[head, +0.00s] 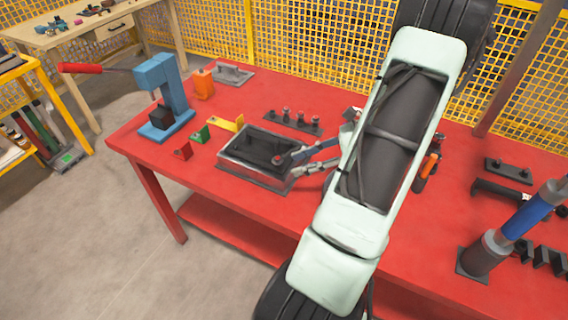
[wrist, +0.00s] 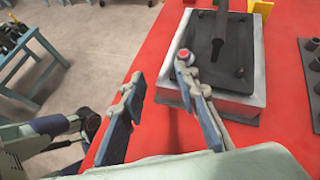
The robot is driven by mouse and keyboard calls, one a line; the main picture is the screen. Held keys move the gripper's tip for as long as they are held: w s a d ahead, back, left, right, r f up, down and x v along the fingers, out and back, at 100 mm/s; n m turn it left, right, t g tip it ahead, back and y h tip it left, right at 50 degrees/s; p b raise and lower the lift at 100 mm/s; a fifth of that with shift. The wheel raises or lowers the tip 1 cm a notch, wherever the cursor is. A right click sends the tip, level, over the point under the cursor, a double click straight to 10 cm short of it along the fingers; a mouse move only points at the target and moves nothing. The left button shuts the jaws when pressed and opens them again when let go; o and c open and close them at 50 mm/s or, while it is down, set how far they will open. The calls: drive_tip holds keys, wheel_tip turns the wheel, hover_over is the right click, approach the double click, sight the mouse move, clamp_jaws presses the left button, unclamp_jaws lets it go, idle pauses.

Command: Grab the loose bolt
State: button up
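A small bolt with a red head (wrist: 184,54) stands at the near left corner of the dark plate in a grey metal frame (wrist: 259,60). It also shows in the head view as a red spot (head: 278,160) on the right part of the framed plate (head: 232,163). My gripper (wrist: 160,72) is open, with nothing between its two fingers. Its right finger tip overlaps the bolt's lower part in the wrist view; I cannot tell whether they touch. The left finger is apart, over the red table. In the head view my gripper (head: 290,166) reaches the frame's right edge.
The red table (head: 200,173) also bears a blue press (head: 160,85), an orange block (head: 203,84), small red, green and yellow blocks, and a dark rack (head: 291,121) with several pegs behind the frame. A blue-and-grey cylinder (head: 520,222) stands at right. Yellow mesh fencing closes the back.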

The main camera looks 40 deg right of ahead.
sight(281, 158)
drive_tip(key=w+f+t, duration=0.1)
drive_tip(key=w, duration=0.1)
drive_tip(key=w+a+f+m+t, duration=0.1)
drive_tip(key=w, duration=0.2)
drive_tip(key=w+a+f+m, duration=0.1)
drive_tip(key=w, duration=0.1)
drive_tip(key=shift+w+a+f+t+h, duration=0.15)
drive_tip(key=shift+w+t+h, duration=0.1)
drive_tip(key=shift+t+h, duration=0.15)
drive_tip(key=shift+c, duration=0.7)
clamp_jaws()
